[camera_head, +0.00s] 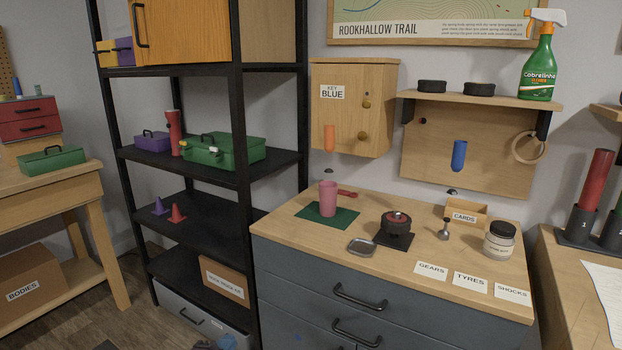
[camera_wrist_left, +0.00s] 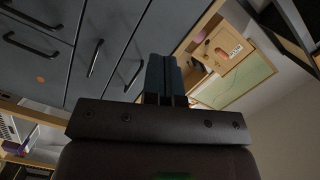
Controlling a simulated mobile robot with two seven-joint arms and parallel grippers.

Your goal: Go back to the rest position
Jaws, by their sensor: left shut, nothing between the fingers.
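My left gripper (camera_wrist_left: 164,62) shows in the left wrist view, its dark fingers together and empty. Behind it are the grey drawer fronts (camera_wrist_left: 92,38) with black handles, and clear space lies around the fingers. In the head view only a small dark and blue shape (camera_head: 228,342) shows at the bottom edge, and I cannot tell its parts. My right gripper is in neither view.
A grey drawer cabinet with a wooden top (camera_head: 290,222) stands ahead, holding a pink cup (camera_head: 328,199) and a jar (camera_head: 499,242). A black shelf rack (camera_head: 240,130) stands to its left, a workbench (camera_head: 60,195) further left. Some wooden floor (camera_head: 118,318) is clear.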

